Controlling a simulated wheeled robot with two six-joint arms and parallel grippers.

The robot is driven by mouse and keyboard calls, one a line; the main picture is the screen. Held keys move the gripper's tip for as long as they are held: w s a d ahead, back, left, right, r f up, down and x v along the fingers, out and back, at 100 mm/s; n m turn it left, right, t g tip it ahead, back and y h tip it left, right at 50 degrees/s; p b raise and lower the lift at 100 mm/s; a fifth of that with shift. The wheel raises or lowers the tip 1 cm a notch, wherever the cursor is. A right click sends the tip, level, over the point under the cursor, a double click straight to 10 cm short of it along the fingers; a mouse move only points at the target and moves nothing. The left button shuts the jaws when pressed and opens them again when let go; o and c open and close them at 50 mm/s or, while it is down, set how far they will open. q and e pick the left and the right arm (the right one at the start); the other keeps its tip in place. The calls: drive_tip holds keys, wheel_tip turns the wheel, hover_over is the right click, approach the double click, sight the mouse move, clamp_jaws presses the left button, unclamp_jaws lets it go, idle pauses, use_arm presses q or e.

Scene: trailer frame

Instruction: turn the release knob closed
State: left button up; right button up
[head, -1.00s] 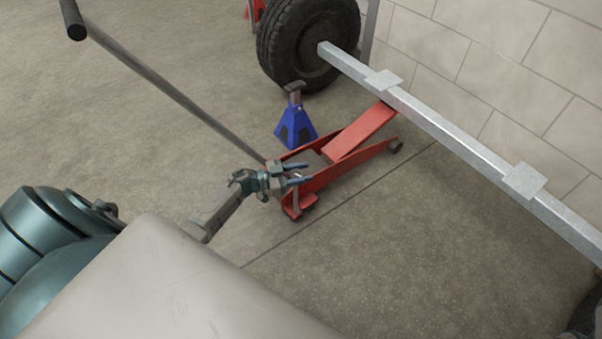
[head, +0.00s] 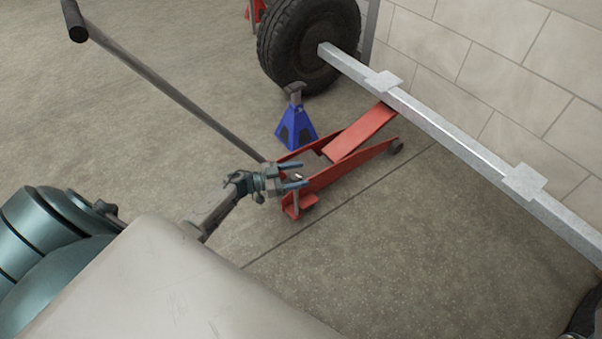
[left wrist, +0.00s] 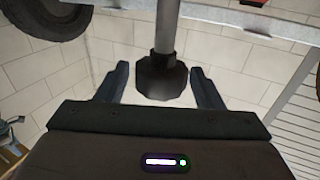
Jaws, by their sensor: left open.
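The red floor jack (head: 352,143) stands on the floor with its long grey handle (head: 165,92) rising to the upper left. My left gripper (head: 296,175) is open at the near end of the jack. In the left wrist view, a dark knob (left wrist: 161,80) on a grey shaft (left wrist: 167,28) sits between the open fingers of the left gripper (left wrist: 161,92). There is a gap on both sides, and neither finger appears to touch it. In the head view the knob is too small and covered to make out clearly. My right gripper is not in view.
A blue jack stand (head: 295,125) stands just behind the jack. A grey axle beam (head: 455,140) runs above the jack's far end, with a tyre (head: 290,45) at its left end. A block wall (head: 500,60) is behind.

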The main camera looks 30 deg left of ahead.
use_arm(q)
drive_tip(key=p+v, duration=0.1)
drive_tip(key=v, duration=0.8)
drive_tip(key=shift+a, duration=0.15)
drive_tip(key=shift+o, duration=0.2)
drive_tip(key=shift+s+r, duration=0.1)
